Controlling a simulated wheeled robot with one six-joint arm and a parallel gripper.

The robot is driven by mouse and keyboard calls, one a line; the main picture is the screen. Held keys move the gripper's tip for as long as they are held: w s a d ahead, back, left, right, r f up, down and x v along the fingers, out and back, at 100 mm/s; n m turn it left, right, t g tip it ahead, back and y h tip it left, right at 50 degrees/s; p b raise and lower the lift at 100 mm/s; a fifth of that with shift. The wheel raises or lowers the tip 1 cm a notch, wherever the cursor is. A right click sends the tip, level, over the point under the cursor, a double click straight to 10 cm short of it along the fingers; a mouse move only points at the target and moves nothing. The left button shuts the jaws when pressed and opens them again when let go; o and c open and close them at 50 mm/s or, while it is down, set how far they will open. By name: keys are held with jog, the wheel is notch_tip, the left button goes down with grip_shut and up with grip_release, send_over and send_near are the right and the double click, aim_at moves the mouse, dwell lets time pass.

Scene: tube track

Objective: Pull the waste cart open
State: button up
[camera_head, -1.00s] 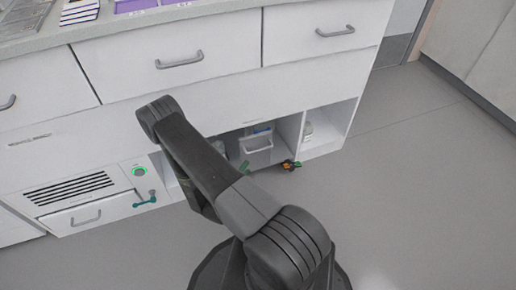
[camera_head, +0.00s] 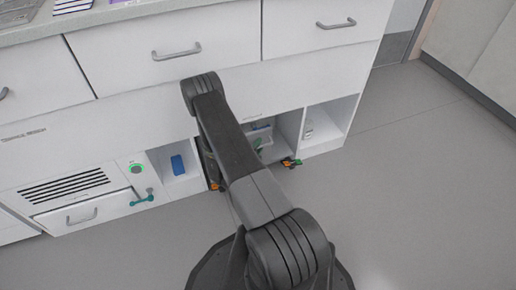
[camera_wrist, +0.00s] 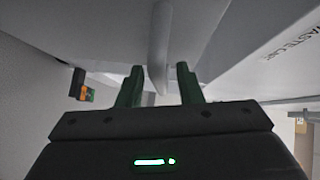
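The waste cart (camera_head: 264,134) is a pale bin front in the low open bay under the counter, partly hidden by my arm in the head view. In the wrist view, lettering that seems to read WASTE CART lies on a white panel (camera_wrist: 292,48) at the right. A grey bar handle (camera_wrist: 159,45) runs lengthwise in the picture between the two green fingers of my gripper (camera_wrist: 160,75). The fingers are apart, with a gap visible on each side of the bar. In the head view my arm hides most of the gripper; only a bit of green shows by the cart.
A blue item (camera_head: 178,165) stands in the left bay. Orange-and-green fittings (camera_head: 291,162) sit at the bay's lower edge. A vented panel (camera_head: 65,187) with a small drawer (camera_head: 82,215) is at the left. The grey floor (camera_head: 420,190) at right is clear.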

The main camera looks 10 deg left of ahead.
grip_shut()
jog(key=shift+s+d, duration=0.1)
